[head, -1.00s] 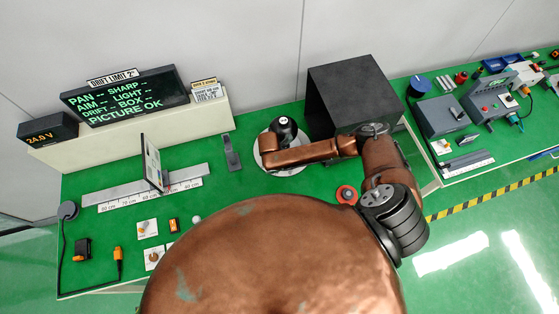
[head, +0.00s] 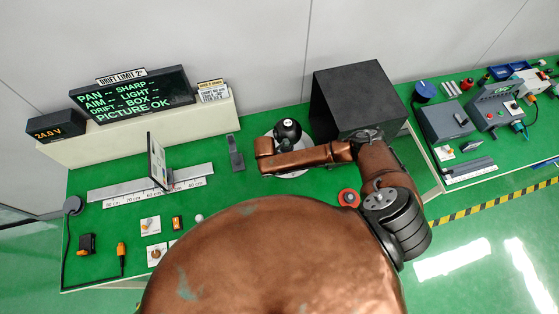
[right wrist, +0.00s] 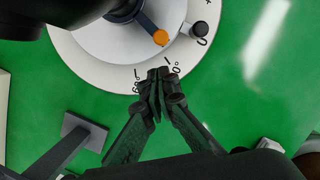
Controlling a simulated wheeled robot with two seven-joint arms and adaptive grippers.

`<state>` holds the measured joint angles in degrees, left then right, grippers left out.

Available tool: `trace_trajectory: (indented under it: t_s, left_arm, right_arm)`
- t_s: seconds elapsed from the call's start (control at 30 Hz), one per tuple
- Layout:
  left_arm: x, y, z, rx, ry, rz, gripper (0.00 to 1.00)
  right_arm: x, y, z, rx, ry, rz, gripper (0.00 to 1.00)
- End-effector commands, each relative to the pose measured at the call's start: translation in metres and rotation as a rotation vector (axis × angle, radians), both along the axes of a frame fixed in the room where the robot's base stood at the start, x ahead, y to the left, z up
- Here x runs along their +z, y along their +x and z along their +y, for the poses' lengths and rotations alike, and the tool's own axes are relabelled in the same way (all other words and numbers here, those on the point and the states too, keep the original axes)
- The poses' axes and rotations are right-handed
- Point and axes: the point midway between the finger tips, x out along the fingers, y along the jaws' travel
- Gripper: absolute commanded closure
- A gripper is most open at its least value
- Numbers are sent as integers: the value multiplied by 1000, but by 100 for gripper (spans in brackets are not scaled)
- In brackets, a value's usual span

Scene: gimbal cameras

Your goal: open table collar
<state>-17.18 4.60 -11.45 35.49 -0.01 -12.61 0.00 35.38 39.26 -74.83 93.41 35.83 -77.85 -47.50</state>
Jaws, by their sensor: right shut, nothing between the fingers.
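The round white table (head: 294,173) stands on the green bench in the head view, partly covered by my right arm. A black ball-shaped device (head: 288,130) sits over it. In the right wrist view the round table (right wrist: 88,58) has angle marks on its rim. A dark lever with an orange tip (right wrist: 160,37) lies over its top, and a black knob (right wrist: 199,29) is at the rim. My right gripper (right wrist: 158,75) is shut and empty, its tips over the rim near the marks, apart from the orange tip in the picture. My left gripper is out of view.
A large black box (head: 360,95) stands right of the round table. A grey upright stand (head: 236,155) is to its left, and a red round button (head: 348,198) is in front. A ruler rail (head: 110,193) with an upright panel lies further left.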

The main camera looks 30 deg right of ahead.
Motion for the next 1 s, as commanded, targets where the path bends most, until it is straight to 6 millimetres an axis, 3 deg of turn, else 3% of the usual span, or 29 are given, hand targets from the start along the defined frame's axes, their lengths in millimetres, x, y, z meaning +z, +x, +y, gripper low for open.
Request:
trace_trajectory:
  t_s: [0.07, 0.3, 0.5, 1.0]
  left_arm:
    - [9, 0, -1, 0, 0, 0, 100]
    - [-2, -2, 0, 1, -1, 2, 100]
    - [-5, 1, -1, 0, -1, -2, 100]
    - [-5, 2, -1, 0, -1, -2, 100]
  right_arm:
    - [7, -5, 15, -1, 5, 1, 100]
    - [58, -10, 26, 0, 7, 0, 100]
    - [87, -13, 32, -1, 6, 2, 100]
    - [97, -15, 34, -1, 5, 4, 100]
